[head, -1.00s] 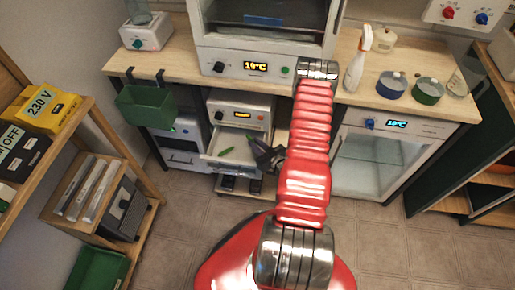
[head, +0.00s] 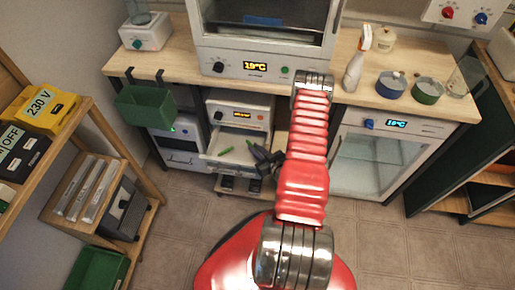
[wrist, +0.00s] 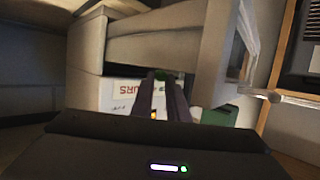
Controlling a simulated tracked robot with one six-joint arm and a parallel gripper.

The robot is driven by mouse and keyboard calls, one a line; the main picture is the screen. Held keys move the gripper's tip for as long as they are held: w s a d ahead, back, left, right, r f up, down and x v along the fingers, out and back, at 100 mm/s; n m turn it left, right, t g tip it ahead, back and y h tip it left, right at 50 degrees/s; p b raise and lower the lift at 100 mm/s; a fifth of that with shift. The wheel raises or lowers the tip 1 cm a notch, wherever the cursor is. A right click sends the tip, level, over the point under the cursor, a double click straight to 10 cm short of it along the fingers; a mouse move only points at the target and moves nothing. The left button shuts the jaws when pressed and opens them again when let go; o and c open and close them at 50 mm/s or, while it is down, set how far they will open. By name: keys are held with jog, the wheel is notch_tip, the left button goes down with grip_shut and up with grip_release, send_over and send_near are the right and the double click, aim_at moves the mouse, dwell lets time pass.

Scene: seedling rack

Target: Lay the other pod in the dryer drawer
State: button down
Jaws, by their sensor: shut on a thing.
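The dryer (head: 240,113) stands under the bench, with an amber display and its pale drawer (head: 237,160) pulled out. One green pod (head: 225,152) lies in the drawer, towards its middle. My gripper (head: 254,151) is at the drawer's right side, shut on a second green pod (head: 250,144), whose tip shows beyond the dark fingers. Whether this pod touches the drawer floor I cannot tell. In the wrist view my gripper (wrist: 165,82) has its fingers close together, with a bit of green pod (wrist: 161,75) at their tips.
A green bin (head: 145,105) hangs from the bench edge left of the dryer. A glass-door cabinet (head: 375,160) stands to the right. An oven-like unit (head: 262,65) sits on the bench above. The wrist view shows a white label (wrist: 128,90) with upside-down lettering.

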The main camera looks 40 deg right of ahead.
jog(key=shift+f, duration=0.65)
jog(key=c, duration=1.7)
grip_release()
jog(key=shift+s+a+f, duration=0.1)
jog(key=shift+a, duration=0.05)
jog(key=shift+r, duration=0.75)
jog(key=v, duration=1.1)
jog(key=shift+s+r, duration=0.15)
jog(key=shift+s, duration=0.25)
